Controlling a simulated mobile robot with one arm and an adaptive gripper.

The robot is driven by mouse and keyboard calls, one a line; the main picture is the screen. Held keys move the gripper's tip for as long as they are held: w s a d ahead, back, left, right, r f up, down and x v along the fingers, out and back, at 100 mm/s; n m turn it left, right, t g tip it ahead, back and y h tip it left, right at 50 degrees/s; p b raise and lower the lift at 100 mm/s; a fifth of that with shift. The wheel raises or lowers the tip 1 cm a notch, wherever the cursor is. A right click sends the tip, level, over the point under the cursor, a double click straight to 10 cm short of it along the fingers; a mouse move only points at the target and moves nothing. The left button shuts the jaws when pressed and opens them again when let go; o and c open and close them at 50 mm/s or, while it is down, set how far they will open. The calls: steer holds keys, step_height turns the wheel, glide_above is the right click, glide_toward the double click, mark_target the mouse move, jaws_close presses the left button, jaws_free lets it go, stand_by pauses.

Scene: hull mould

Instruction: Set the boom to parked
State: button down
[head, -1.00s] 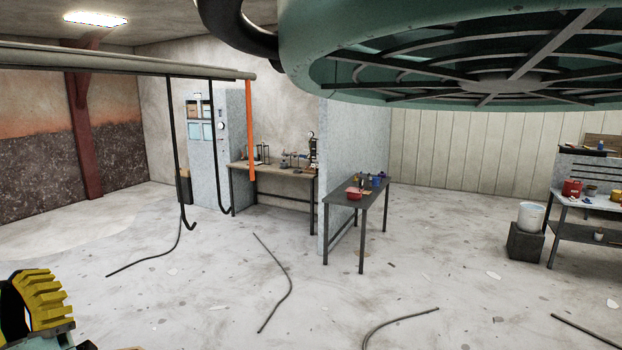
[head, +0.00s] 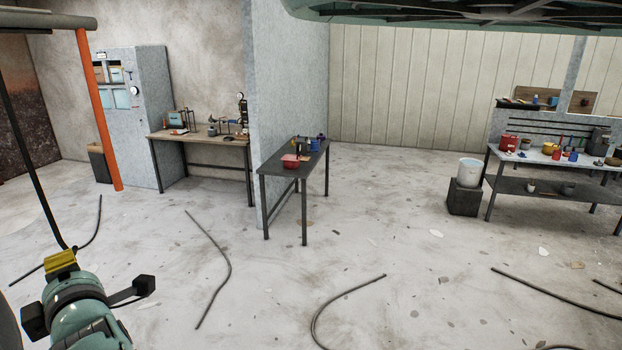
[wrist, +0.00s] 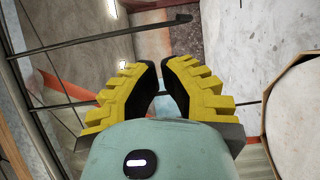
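A grey horizontal beam (head: 45,23), which I take for the boom, enters at the top left of the head view. An orange bar (head: 104,110) hangs from its end, and a black rod (head: 35,170) hangs further left. Most of the beam is outside the head view. My gripper (head: 62,262) is at the lower left, below the beam and apart from the orange bar. In the wrist view its yellow fingers (wrist: 162,78) stand a little apart with nothing between them. Black rods (wrist: 100,38) and an orange strip (wrist: 65,87) show beyond the fingers.
A dark narrow table (head: 275,165) stands by a grey partition (head: 290,80). A workbench (head: 205,142) and grey cabinet (head: 150,120) stand behind. A white bucket (head: 468,172) sits by the right bench (head: 540,155). Cables (head: 213,265) lie on the otherwise open floor.

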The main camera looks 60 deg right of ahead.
steer(key=w+d+b, duration=0.2)
steer(key=w+b, duration=0.3)
steer(key=w, duration=0.7)
steer(key=shift+w+f+b, duration=0.15)
steer(key=shift+w+b, duration=0.25)
stand_by(0.3)
